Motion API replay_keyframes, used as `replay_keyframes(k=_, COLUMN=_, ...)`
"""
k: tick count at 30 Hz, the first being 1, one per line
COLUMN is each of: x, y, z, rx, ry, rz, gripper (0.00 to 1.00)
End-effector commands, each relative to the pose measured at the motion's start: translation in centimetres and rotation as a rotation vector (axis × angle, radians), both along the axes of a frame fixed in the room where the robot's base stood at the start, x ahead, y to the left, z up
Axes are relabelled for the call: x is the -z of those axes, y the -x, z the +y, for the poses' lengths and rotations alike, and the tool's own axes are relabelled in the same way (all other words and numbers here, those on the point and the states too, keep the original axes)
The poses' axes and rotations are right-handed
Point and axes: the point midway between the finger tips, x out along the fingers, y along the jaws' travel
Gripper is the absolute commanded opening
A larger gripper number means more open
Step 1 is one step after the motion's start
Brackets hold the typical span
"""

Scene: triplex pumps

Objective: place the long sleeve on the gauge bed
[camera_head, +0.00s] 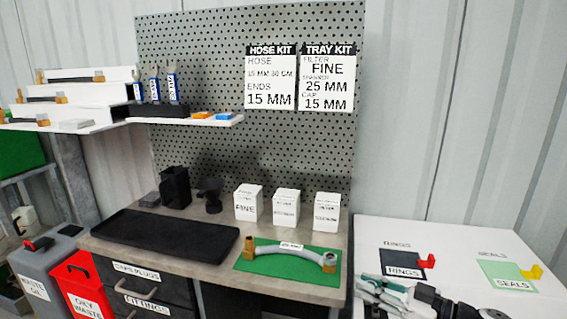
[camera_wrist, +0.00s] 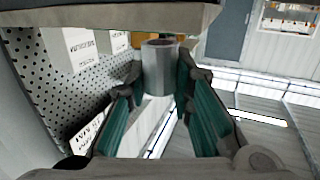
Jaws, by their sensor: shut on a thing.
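A smooth grey metal sleeve (camera_wrist: 159,68) stands out between the fingers in the wrist view, with its round open end showing. My gripper (camera_wrist: 160,88) is shut on it, with the teal-lined fingers on either side. In the head view my gripper (camera_head: 372,290) is at the bottom right, low in front of the white table; the sleeve cannot be clearly told apart from the fingers there. No gauge bed can be made out in either view.
The white table (camera_head: 456,240) carries a black RINGS mat (camera_head: 403,262) and a green SEALS mat (camera_head: 505,272). On the bench to the left are a black tray (camera_head: 165,232), a hose on a green mat (camera_head: 255,262) and white boxes (camera_head: 286,208). The white table's back is clear.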

Motion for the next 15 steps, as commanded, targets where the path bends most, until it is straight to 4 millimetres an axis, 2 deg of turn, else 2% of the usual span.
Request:
replay_keyframes(k=1, x=-1.2, y=0.2, z=0.0, rx=-0.001, ry=-0.001, rz=0.001, gripper=0.00)
replay_keyframes(k=6, x=-3.0, y=0.4, z=0.1, rx=-0.001, ry=-0.001, rz=0.001, gripper=0.00)
replay_keyframes(k=15, x=-5.1, y=0.9, z=0.3, rx=-0.002, ry=0.003, rz=0.003, gripper=0.00)
